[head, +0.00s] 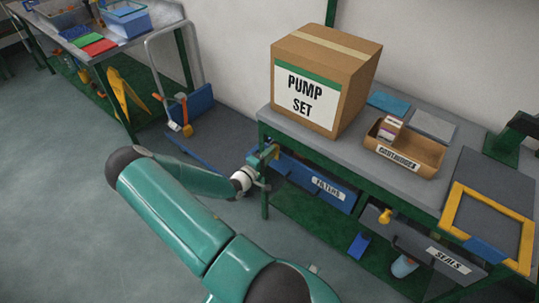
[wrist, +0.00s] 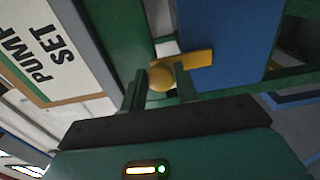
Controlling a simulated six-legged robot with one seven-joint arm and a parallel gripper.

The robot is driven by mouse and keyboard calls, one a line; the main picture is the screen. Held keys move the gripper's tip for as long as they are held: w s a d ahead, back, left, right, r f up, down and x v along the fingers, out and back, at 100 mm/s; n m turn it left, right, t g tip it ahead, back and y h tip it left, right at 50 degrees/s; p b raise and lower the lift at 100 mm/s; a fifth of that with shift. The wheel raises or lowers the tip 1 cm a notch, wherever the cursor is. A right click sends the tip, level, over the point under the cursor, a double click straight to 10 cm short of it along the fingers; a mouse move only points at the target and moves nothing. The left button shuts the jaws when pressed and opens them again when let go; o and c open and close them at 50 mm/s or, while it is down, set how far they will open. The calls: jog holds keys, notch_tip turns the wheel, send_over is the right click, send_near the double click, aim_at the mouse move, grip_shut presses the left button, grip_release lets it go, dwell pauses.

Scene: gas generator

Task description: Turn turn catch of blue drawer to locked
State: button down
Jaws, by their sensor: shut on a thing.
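The blue drawer (head: 300,178) labelled FILTERS sits under the left end of the workbench top, and its front looks closed. In the wrist view its blue face (wrist: 220,35) is beside a green frame part. The yellow turn catch (wrist: 195,60) has a rounded knob and a flat bar. The bar reaches from the green frame across onto the blue face. My gripper (wrist: 160,80) has its two fingers on either side of the knob and is shut on it. In the head view my gripper (head: 263,164) is at the drawer's left end and hides most of the catch.
A PUMP SET box (head: 322,75) and a cartridges bin (head: 405,150) stand on the workbench. A grey SEALS drawer (head: 415,245) with a yellow catch (head: 385,216) is to the right. Open floor (head: 60,210) lies left.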

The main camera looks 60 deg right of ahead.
jog(key=shift+w, duration=0.1)
dwell(0.3)
jog(key=c, duration=1.1)
grip_release()
jog(key=shift+a, duration=0.1)
jog(key=a, duration=0.4)
jog(key=w+a, duration=0.1)
jog(key=a, duration=0.4)
jog(key=w+a, duration=0.1)
jog(key=a, duration=0.3)
jog(key=shift+a, duration=0.25)
